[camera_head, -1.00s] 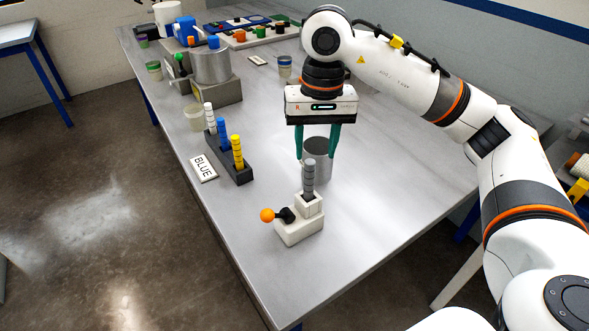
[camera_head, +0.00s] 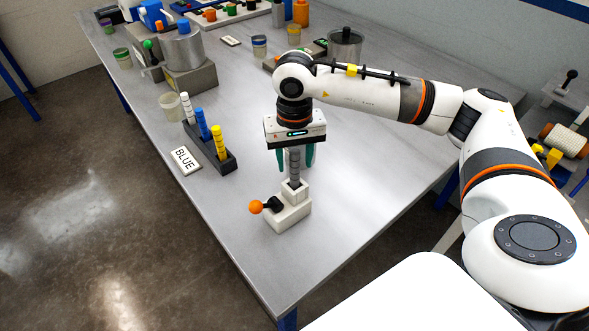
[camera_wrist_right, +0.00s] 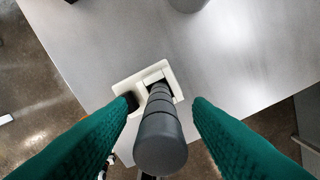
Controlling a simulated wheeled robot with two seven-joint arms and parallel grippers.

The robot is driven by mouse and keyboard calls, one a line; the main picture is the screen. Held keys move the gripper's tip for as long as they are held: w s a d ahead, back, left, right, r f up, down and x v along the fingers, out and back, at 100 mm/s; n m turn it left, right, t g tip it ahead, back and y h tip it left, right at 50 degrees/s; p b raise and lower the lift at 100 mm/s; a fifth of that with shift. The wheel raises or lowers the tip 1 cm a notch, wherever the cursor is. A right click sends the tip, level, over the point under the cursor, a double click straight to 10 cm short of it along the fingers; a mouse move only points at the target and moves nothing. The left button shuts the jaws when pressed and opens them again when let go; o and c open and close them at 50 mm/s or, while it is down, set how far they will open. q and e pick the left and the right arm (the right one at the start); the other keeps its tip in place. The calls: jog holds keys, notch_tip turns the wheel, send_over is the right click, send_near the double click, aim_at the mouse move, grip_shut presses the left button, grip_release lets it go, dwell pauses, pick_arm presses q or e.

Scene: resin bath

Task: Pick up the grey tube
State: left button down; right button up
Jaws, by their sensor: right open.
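The grey ribbed tube (camera_head: 294,168) stands upright in a small off-white holder (camera_head: 288,212) with an orange-knobbed lever, near the table's front end. My right gripper (camera_head: 296,160) points straight down over it, its green fingers open on either side of the tube's upper part. In the right wrist view the tube's dark round top (camera_wrist_right: 160,148) lies between the two fingers (camera_wrist_right: 164,103), with a gap on each side and no contact visible. The gripper body hides the tube's top in the head view. My left gripper is not in view.
A dark rack (camera_head: 222,160) with white, blue and yellow tubes stands to the left, beside a BLUE label (camera_head: 186,160). A metal cylinder (camera_wrist_right: 188,4) shows at the wrist view's top edge. The table right of the holder is clear.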

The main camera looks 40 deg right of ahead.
aim_at(295, 176)
jog(key=shift+f, duration=1.1)
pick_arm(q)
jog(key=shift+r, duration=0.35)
